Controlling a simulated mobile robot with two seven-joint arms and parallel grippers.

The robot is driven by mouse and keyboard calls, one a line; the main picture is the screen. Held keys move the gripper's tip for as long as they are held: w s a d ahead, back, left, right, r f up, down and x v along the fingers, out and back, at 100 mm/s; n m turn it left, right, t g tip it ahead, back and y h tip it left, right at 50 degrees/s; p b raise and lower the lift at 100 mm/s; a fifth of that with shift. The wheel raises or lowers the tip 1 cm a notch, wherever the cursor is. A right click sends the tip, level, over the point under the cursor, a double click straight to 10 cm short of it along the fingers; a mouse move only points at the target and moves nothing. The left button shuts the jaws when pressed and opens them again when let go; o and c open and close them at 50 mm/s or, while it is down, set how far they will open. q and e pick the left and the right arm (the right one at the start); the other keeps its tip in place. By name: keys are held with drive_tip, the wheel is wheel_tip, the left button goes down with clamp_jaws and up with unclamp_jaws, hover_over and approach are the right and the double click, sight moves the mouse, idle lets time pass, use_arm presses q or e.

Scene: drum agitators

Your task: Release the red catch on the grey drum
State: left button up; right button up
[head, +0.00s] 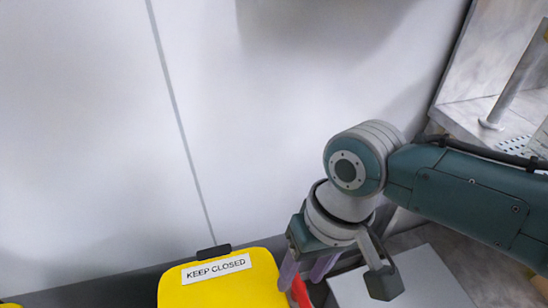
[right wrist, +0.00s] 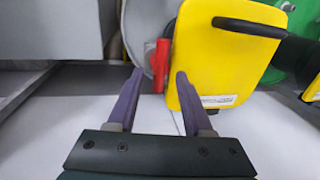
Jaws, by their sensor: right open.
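The red catch (right wrist: 161,66) stands upright in the right wrist view, in line with the gap between my right fingertips. A light grey curved body, apparently the grey drum (right wrist: 140,28), is behind the catch and mostly hidden. My right gripper (right wrist: 159,74) is open and empty, with its purple fingers on either side of the catch in the picture; I see no contact. In the head view the gripper (head: 306,272) points down. My left gripper is not in view.
A grey wall stands behind.

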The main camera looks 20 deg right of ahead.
wheel_tip(320, 180, up, 9)
drive_tip(key=d+p, duration=0.1)
drive_tip(key=p, duration=0.1)
drive_tip(key=shift+d, duration=0.4)
drive_tip(key=shift+p, duration=0.3)
